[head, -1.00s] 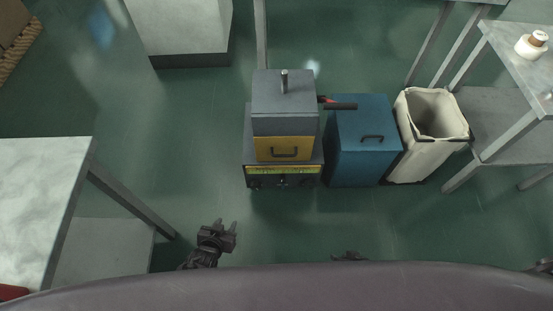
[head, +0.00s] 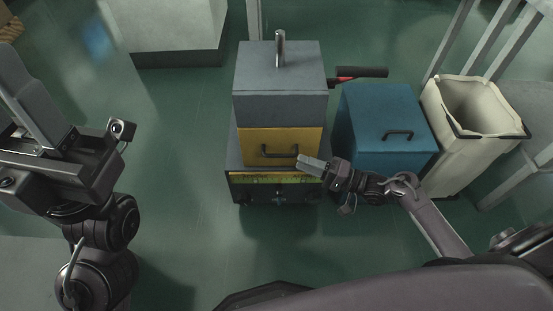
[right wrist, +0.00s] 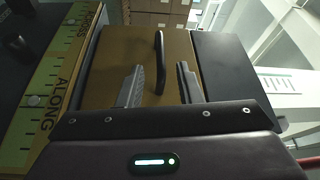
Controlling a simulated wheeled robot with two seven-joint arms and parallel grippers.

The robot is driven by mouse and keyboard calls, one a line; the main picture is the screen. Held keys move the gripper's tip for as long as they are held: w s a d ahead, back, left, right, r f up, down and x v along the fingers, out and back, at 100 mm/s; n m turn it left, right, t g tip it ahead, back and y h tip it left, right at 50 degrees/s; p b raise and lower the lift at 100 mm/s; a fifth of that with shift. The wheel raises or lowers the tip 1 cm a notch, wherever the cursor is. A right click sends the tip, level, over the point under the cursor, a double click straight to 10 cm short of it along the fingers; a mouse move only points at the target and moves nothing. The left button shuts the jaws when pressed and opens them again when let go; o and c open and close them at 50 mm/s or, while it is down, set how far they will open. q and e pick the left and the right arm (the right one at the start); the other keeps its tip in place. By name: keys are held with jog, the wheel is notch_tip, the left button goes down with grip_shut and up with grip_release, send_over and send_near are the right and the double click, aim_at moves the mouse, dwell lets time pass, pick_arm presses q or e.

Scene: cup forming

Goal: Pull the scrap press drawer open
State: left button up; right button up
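The scrap press (head: 280,75) is a grey box with a yellow drawer front (head: 250,142) in the middle of the head view. The drawer looks closed. Its black handle (head: 279,154) also shows in the right wrist view (right wrist: 159,62), upright in that picture. My right gripper (head: 308,163) is at the right end of the handle in the head view. In the right wrist view its fingers (right wrist: 161,82) are open and apart, with the handle in line with the gap between them; contact is not clear. My left gripper (head: 28,100) is raised at the far left, away from the press; its opening is not clear.
A blue bin (head: 375,115) with a handle stands right of the press, then a cream lined bin (head: 470,165). A red and black lever (head: 360,72) sticks out from the press's right side. The floor left of the press is clear.

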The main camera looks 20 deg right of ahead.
aim_at(282, 155)
jog(key=b+x, duration=0.2)
jog(key=x, duration=0.5)
jog(key=shift+w+a, duration=0.1)
jog(key=shift+a, duration=0.05)
grip_shut()
